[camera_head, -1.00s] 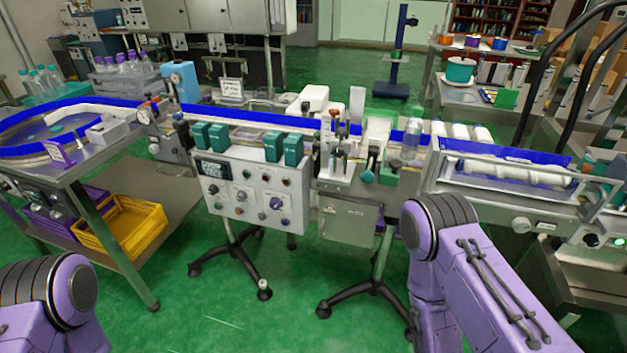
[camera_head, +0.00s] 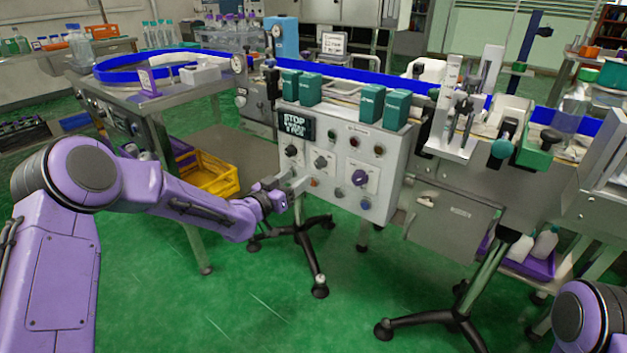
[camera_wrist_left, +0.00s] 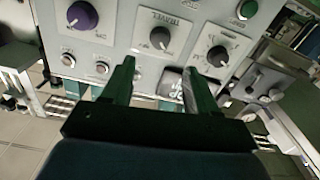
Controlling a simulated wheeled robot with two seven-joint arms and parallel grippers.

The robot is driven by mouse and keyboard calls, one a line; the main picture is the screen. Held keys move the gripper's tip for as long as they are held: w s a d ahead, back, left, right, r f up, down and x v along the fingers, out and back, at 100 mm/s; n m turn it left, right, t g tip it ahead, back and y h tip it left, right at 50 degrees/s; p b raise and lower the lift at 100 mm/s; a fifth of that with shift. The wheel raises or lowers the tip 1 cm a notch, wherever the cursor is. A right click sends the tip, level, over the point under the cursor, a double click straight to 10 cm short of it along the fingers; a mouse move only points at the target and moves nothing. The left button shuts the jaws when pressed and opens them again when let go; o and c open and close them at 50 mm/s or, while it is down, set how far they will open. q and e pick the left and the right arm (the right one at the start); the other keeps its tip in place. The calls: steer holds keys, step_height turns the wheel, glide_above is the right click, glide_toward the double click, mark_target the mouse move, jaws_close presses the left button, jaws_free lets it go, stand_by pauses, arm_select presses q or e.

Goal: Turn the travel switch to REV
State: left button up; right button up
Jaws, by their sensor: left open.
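The travel switch is a black knob (camera_wrist_left: 160,38) on a pale plate marked TRAVEL, which appears turned over in the left wrist view. In the head view it is the middle knob (camera_head: 321,162) of the grey control panel (camera_head: 338,139). Its exact setting is too small to read. My left gripper (camera_head: 291,184) is open and empty in front of the panel's lower left. In the left wrist view its two fingers (camera_wrist_left: 156,72) point toward the panel, with the travel knob beyond the gap between their tips. My right gripper is out of view.
A black knob (camera_wrist_left: 218,55) and a purple knob (camera_wrist_left: 82,15) flank the travel switch. A display reading STOP (camera_head: 295,126) is at the panel's upper left. Teal boxes (camera_head: 371,101) stand above the panel. A yellow crate (camera_head: 214,176) is on a lower shelf behind my left arm.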

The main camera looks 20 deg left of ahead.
mark_target(317, 164)
arm_select(q)
steer(key=b+x, duration=0.1)
steer(key=x, duration=0.8)
steer(key=shift+f, duration=0.1)
steer(key=c, duration=1)
